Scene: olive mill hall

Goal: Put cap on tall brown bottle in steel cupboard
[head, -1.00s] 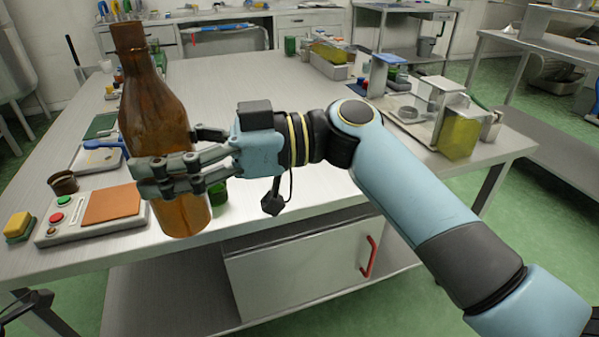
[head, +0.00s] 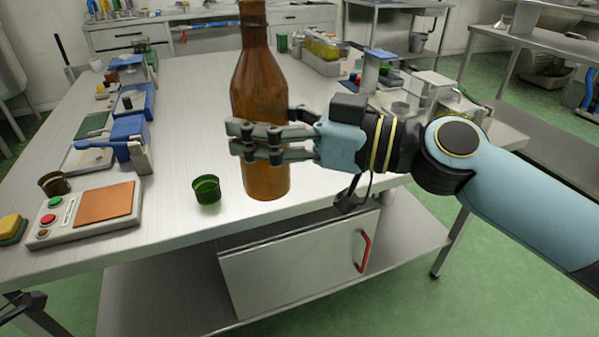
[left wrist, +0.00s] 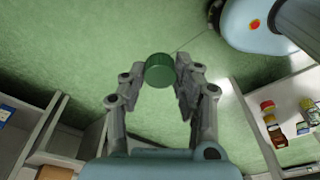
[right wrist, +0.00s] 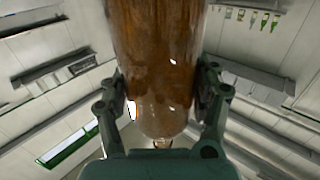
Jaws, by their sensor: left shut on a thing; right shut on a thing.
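The tall brown bottle (head: 262,85) is upright over the near edge of the table, its top cut off by the head view's upper edge. My right gripper (head: 240,140) is shut around its body from the right. In the right wrist view the brown bottle (right wrist: 158,45) fills the space between the fingers. In the left wrist view my left gripper (left wrist: 165,82) is shut on a dark green round cap (left wrist: 159,69) at its fingertips, above the green floor. The cap is apart from the bottle. A pale cupboard (head: 285,275) with a red handle is under the table, its door shut.
A small green cup (head: 206,189) stands on the table left of the bottle. A scale with an orange plate (head: 105,203), a brown cup (head: 54,184) and blue devices (head: 130,130) line the left side. Trays and boxes stand back right; the table's middle is clear.

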